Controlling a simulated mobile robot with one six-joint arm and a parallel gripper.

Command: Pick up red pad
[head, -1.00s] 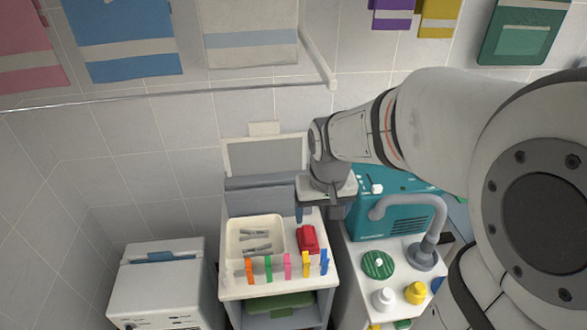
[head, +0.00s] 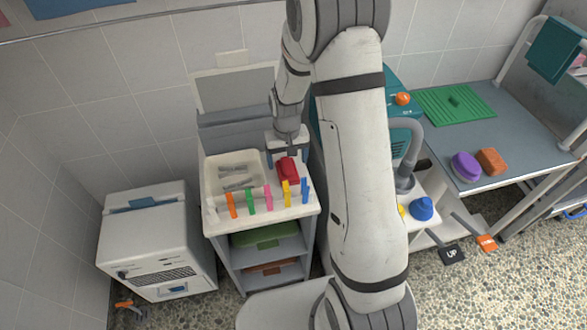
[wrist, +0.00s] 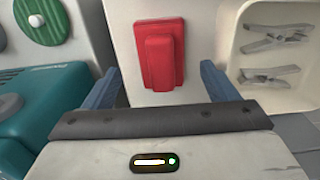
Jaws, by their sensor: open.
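The red pad (head: 287,169) lies on the white top of a small cart, right of a shallow tray. It has a raised block on top, and in the wrist view the pad (wrist: 160,56) stands out ahead of my fingers, centred between them. My gripper (head: 287,153) is just behind and above the pad in the head view. In the wrist view my gripper (wrist: 160,82) shows two blue fingers spread wide with nothing between them. I cannot tell its exact height above the cart top.
The white tray (head: 209,187) holds grey clips. Several coloured clips, including a pink one (head: 268,197), stand along the cart's front edge. A teal machine (wrist: 62,108) is close to my left finger in the wrist view. A table (head: 515,160) at right holds purple and orange pads.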

